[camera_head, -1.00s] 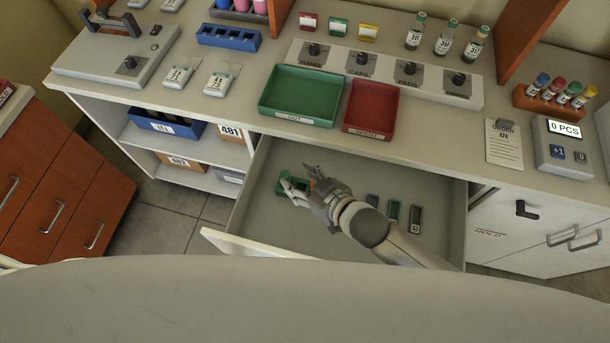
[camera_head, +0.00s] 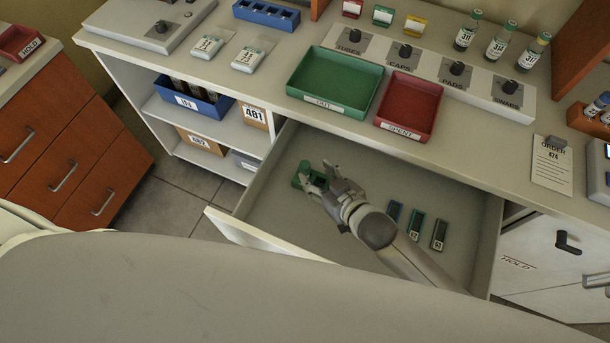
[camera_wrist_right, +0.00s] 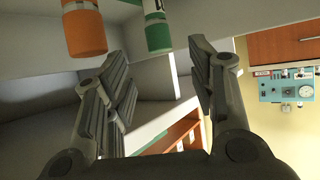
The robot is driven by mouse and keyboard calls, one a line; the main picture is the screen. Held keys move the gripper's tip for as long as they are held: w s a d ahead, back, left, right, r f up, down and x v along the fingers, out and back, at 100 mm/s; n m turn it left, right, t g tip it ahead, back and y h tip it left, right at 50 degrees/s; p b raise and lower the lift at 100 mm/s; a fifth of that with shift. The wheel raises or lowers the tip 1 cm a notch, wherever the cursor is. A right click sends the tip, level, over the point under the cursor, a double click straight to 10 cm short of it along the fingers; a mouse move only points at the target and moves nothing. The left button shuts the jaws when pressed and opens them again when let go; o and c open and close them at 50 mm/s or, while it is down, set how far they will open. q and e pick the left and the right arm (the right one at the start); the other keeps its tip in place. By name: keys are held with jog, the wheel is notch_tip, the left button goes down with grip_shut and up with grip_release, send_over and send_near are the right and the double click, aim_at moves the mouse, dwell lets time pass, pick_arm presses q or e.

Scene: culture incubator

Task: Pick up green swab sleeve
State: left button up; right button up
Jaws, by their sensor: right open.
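A green item (camera_head: 307,178), which may be the green swab sleeve, lies in the left part of the open drawer (camera_head: 275,205), partly hidden by my gripper. My right gripper (camera_head: 318,176) is open over the drawer, with its fingers at this item; I cannot tell if they touch it. In the right wrist view, the right gripper (camera_wrist_right: 158,58) has its fingers apart with nothing between them. A green-and-white cylinder (camera_wrist_right: 157,30) and an orange cylinder (camera_wrist_right: 84,28) show beyond the fingertips at the top. My left gripper is out of view.
A green tray (camera_head: 350,66) and a red tray (camera_head: 428,88) stand on the counter above. The drawer walls surround the gripper.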

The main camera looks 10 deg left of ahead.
aim_at(306, 167)
jog(key=shift+x, duration=3.85)
jog(key=c, duration=0.9)
